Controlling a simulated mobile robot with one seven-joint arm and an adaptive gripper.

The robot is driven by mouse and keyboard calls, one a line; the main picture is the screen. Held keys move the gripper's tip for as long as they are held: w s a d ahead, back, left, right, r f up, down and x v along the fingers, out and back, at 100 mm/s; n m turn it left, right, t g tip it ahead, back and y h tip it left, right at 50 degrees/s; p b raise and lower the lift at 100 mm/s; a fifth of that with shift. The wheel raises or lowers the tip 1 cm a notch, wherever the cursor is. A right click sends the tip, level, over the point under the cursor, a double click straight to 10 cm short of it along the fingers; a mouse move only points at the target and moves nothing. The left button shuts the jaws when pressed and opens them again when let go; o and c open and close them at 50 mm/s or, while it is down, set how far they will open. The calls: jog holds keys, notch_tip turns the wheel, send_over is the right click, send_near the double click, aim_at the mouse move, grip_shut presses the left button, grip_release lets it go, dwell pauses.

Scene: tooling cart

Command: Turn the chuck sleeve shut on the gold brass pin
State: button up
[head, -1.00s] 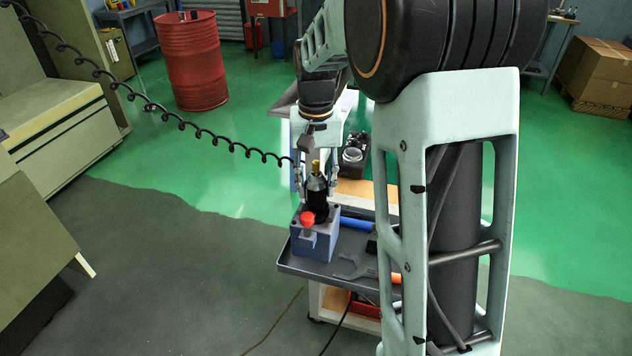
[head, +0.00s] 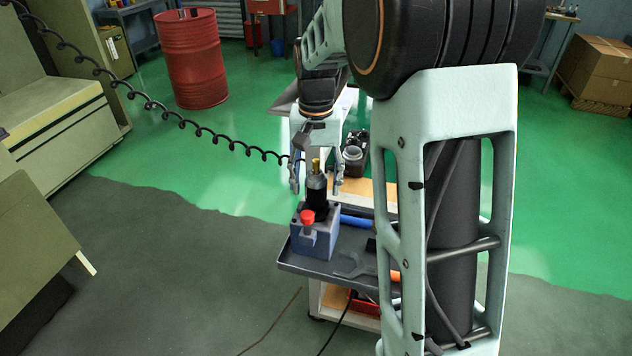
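The gold brass pin (head: 316,165) stands upright in the top of the dark chuck. The chuck sleeve (head: 316,184) is grey above and black below. It stands on a blue block (head: 314,238) with a red knob (head: 307,216) at its front, on the cart's tray. My gripper (head: 317,187) points down over the chuck, one finger on each side. The fingers are spread, with a visible gap between each finger and the sleeve. How far the pin sits inside the chuck is hidden.
The grey tray (head: 322,267) also holds a blue-handled tool (head: 357,222) and a dark flat wrench-like piece (head: 348,263). A black item with a round grey top (head: 352,154) stands behind. A coiled black cable (head: 200,133) hangs to the left. My arm hides the cart's right side.

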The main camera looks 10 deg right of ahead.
notch_tip(320, 180, up, 12)
jog(key=shift+r, duration=0.1)
dwell(0.5)
